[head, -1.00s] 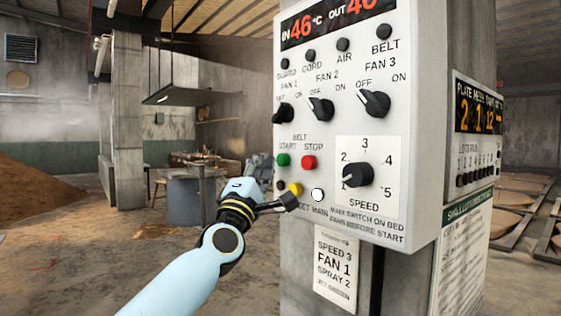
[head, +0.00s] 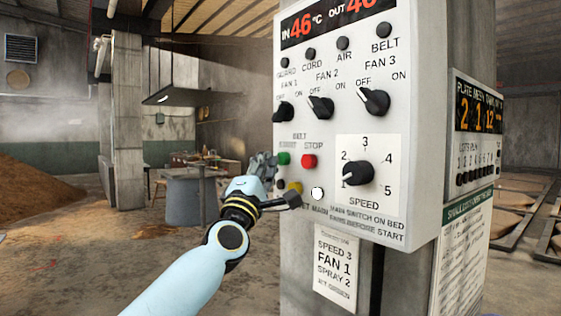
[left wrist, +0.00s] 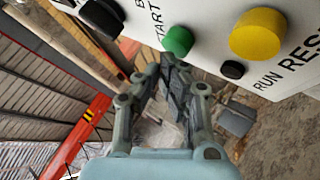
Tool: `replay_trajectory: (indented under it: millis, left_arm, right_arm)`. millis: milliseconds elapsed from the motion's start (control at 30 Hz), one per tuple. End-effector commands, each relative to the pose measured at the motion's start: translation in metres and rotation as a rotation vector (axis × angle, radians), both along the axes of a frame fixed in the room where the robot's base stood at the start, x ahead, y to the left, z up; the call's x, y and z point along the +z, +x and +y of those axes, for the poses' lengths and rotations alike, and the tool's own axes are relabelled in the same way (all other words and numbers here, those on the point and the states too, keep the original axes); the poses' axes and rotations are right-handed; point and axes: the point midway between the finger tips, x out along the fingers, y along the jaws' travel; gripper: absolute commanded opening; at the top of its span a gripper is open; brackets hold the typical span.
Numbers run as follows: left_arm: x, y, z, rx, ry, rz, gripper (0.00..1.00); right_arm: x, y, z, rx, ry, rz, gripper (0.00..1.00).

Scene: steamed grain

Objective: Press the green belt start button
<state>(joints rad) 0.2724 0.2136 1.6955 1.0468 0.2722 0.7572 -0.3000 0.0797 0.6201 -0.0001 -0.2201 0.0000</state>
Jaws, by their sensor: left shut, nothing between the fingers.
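The green belt start button (head: 283,159) is on the lower left of the white control panel (head: 320,225), left of the red stop button (head: 308,161). It also shows in the left wrist view (left wrist: 178,41), just above the fingertips. My left gripper (head: 266,163) is shut and empty, at the panel's left edge beside the green button. In the left wrist view its fingertips (left wrist: 172,72) are close below the green button; whether they touch it I cannot tell. My right gripper is not in view.
A yellow button (head: 295,187) sits below the green one, with a white button (head: 317,194) to its right. A speed knob (head: 358,174) and fan knobs (head: 374,102) stick out from the panel. Open floor lies to the left, with a grain heap (head: 35,190).

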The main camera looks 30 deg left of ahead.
Motion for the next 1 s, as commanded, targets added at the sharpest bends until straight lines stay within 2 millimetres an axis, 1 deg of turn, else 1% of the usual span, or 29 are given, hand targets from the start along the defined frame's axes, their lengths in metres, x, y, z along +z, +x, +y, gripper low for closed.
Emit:
replay_trajectory:
  millis: [433, 1000]
  left_arm:
    - [0.0000, 0.0012, -0.0004, 0.000, 0.000, 0.000, 0.00]
    - [-0.0003, 0.0076, -0.0030, 0.000, 0.000, 0.000, 0.00]
  right_arm:
    - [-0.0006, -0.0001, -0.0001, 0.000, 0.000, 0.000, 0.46]
    - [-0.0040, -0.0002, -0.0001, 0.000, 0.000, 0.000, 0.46]
